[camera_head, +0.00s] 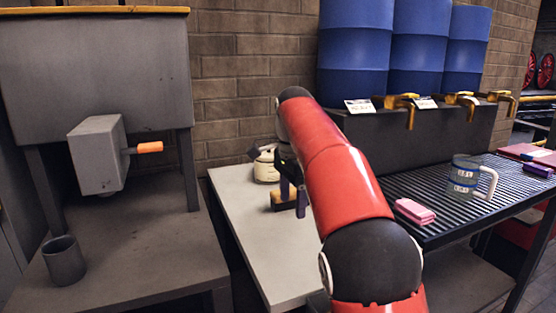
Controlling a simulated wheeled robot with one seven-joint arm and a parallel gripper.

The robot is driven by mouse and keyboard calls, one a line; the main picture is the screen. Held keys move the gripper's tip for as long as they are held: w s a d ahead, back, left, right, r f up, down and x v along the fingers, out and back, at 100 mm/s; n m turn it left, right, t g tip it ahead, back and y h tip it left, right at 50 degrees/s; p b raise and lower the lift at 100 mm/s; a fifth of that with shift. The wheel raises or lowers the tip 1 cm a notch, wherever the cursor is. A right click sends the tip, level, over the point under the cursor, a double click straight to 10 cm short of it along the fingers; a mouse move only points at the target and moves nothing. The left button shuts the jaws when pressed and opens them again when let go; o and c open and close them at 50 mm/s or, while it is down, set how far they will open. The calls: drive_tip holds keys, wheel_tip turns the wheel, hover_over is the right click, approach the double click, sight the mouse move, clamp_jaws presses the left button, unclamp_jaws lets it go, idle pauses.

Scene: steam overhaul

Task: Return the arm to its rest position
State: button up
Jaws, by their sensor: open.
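My red arm reaches from the bottom of the view up and away over the pale worktop (245,240). My gripper (292,201) is at the far end of the arm, low over the worktop, with its dark fingers apart. Part of it is hidden behind the red arm link. A small tan and dark block (280,206) is at the fingers; I cannot tell whether they touch it. A cream kettle-like pot (266,167) stands just behind the gripper by the brick wall.
At the left stand a grey tank with a boxy valve (99,155) and a grey cup (64,260). At the right, a ribbed black bench (440,215) holds a pink sponge (414,211) and a clear measuring jug (464,178). Blue barrels (355,45) with brass taps stand behind.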

drive_tip(key=s+d+n+t+y, duration=0.1)
drive_tip(key=s+d+n+t, duration=0.2)
drive_tip(key=s+d+n, duration=0.55)
drive_tip(key=s+d+f+n+t, duration=0.1)
drive_tip(key=s+f+n, duration=0.1)
drive_tip(key=s+f, duration=0.4)
drive_tip(key=s+d+f+n+t+h, duration=0.1)
drive_tip(key=s+f, duration=0.5)
drive_tip(key=s, duration=0.9)
drive_tip(key=shift+d+f+n+t, duration=0.15)
drive_tip(key=shift+d+n+t, duration=0.15)
drive_tip(key=shift+d+n, duration=0.6)
drive_tip(key=shift+a, duration=0.1)
